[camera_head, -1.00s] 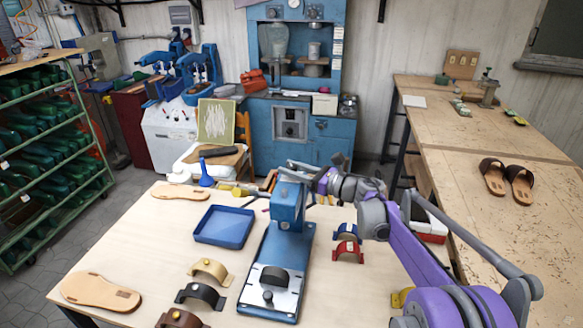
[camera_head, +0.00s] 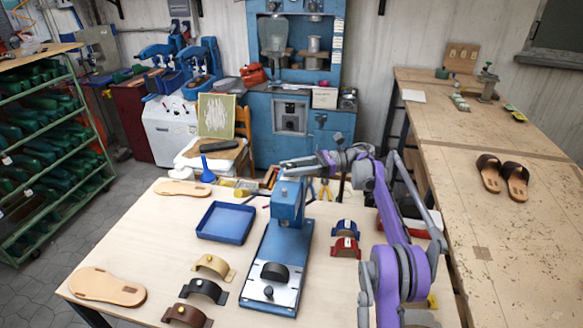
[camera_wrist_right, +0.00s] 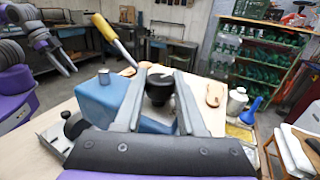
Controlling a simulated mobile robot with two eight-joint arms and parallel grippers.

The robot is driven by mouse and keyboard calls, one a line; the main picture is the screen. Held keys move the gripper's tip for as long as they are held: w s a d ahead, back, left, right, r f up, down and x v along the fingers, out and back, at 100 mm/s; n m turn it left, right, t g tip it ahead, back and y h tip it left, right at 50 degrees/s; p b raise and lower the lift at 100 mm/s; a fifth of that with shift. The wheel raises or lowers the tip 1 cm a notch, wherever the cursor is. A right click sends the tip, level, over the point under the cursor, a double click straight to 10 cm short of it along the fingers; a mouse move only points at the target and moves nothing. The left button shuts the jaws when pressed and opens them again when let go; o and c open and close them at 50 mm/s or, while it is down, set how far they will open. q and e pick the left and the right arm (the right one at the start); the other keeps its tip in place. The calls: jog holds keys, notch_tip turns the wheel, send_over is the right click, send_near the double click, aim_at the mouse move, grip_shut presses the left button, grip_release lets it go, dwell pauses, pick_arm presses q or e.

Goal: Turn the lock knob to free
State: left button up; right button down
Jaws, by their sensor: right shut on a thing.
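The blue press (camera_head: 262,245) stands on the pale table, with a silver plate at its near end. My right gripper (camera_head: 290,163) is at the top of the press head (camera_head: 289,197), reaching in from the right. In the right wrist view, a black knob (camera_wrist_right: 159,90) sits between the fingers of my right gripper (camera_wrist_right: 160,84), which are shut on it. I take it for the lock knob; its turn position cannot be read. The head view does not show it clearly. My left gripper (camera_wrist_right: 62,60) shows at the left of the wrist view, fingers apart and empty, away from the press.
A yellow-handled lever (camera_wrist_right: 112,36) rises beside the knob. A blue tray (camera_head: 226,222) lies left of the press, with several straps at the near left. A blue strap (camera_head: 345,226) and a red strap (camera_head: 345,247) lie to the right. The table's near left is partly clear.

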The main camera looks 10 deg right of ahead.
jog(key=shift+n+g, duration=0.4)
jog(key=shift+g, duration=0.3)
jog(key=c, duration=0.5)
grip_release()
jog(key=shift+t, duration=0.4)
